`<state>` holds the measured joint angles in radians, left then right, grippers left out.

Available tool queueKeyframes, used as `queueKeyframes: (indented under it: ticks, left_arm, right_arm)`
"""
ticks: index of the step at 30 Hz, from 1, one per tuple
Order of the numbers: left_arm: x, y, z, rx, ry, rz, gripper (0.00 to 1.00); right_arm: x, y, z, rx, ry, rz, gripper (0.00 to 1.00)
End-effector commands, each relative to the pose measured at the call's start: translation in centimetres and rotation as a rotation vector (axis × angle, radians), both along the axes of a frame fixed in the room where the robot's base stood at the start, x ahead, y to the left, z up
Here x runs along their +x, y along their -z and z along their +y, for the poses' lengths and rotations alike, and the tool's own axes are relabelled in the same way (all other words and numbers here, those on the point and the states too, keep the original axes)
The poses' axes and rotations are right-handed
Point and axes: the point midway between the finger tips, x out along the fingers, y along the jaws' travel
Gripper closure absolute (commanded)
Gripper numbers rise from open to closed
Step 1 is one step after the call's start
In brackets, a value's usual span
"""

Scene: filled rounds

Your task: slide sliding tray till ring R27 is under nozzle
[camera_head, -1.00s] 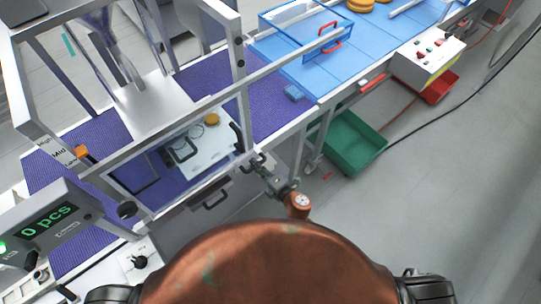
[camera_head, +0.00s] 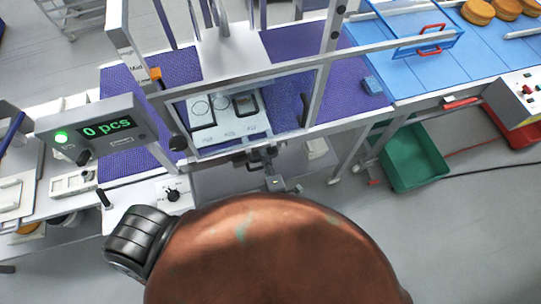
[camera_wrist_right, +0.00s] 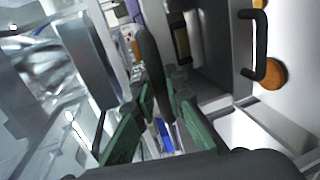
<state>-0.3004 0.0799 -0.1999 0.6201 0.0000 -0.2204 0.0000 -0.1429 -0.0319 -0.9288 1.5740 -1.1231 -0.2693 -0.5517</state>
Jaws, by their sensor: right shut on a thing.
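The white sliding tray (camera_head: 228,126) lies behind the clear front of the machine, left of its right-hand post. It bears round outlines at its left and a dark square-cornered frame (camera_head: 245,103) at its right. Its small labels are too blurred to read, so I cannot tell which ring is R27. Grey tubes (camera_head: 222,12) rise above a white slab behind the tray; the nozzle tip is not clearly visible. My right gripper (camera_head: 268,163) is below the tray's front edge. In the wrist view its green fingers are shut on a dark handle (camera_wrist_right: 148,58). My left gripper is out of view.
A display reading 0 pcs (camera_head: 100,130) stands at the left. Metal frame bars (camera_head: 320,80) cross before the tray. A blue conveyor (camera_head: 460,62) and a green bin (camera_head: 415,160) are at the right. An orange disc (camera_wrist_right: 271,76) shows in the wrist view.

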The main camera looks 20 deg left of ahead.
Motion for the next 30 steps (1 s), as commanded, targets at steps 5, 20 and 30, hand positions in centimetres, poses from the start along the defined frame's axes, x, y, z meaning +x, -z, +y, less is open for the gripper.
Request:
queueKeyframes:
  ticks: [5,20,30]
  left_arm:
    - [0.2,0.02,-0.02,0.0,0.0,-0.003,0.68]
    - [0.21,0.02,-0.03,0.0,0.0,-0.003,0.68]
    - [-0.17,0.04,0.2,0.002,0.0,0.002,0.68]
  right_arm:
    - [-0.4,-0.01,0.5,0.001,-0.007,0.001,1.0]
    - [-0.35,0.0,0.41,0.001,-0.005,0.001,0.7]
    - [-0.19,-0.51,0.28,0.002,-0.002,-0.002,0.7]
